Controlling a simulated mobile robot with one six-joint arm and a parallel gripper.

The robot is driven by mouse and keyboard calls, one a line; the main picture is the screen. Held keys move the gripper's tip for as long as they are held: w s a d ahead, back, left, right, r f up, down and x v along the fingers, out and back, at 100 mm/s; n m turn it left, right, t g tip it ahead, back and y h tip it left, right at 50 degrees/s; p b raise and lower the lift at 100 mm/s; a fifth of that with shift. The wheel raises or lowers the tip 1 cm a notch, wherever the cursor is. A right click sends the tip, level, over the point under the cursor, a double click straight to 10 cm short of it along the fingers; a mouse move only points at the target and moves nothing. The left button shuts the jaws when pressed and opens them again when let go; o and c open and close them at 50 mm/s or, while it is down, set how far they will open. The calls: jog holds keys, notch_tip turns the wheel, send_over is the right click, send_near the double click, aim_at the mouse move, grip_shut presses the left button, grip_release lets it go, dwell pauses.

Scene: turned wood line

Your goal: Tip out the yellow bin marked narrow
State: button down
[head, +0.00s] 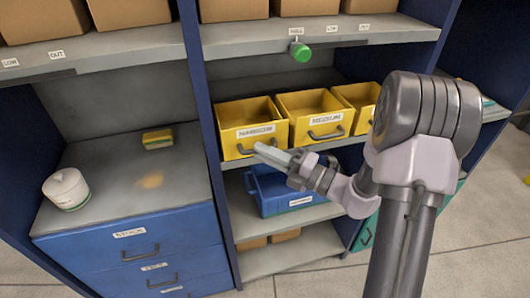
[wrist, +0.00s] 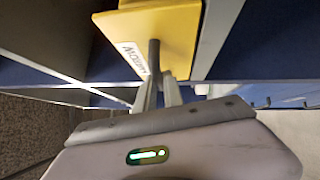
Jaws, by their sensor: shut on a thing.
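The yellow bin marked narrow (head: 232,112) stands upright on the middle shelf, leftmost in a row of yellow bins. In the wrist view the same bin (wrist: 182,50) fills the top middle, with its label partly readable and its dark handle (wrist: 154,58) in front. My gripper (head: 262,150) is at the bin's front, and in the wrist view (wrist: 158,84) its fingers are shut on the handle. The inside of the bin looks empty as far as the head view shows.
A yellow bin marked medium (head: 315,117) stands close on the right, with another yellow bin (head: 358,97) beyond. A blue bin (head: 290,195) sits on the shelf below. A blue upright (head: 197,80) is close on the left. A green knob (head: 301,52) hangs at the upper shelf edge.

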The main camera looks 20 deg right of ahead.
jog(key=shift+p, duration=0.4)
jog(key=s+f+p, duration=0.1)
jog(key=f+p, duration=0.1)
jog(key=p, duration=0.1)
jog(key=shift+s+f, duration=0.25)
jog(key=shift+s, duration=0.15)
jog(key=c, duration=1.8)
grip_release()
jog(key=o, duration=0.3)
jog(key=shift+w+f, duration=0.1)
jog(key=shift+w, duration=0.2)
jog(key=shift+o, duration=0.2)
jog(key=shift+s, duration=0.1)
jog(key=p+v, duration=0.3)
jog(key=v, duration=1.4)
jog(key=shift+d+p, duration=0.2)
jog(key=shift+p, duration=0.2)
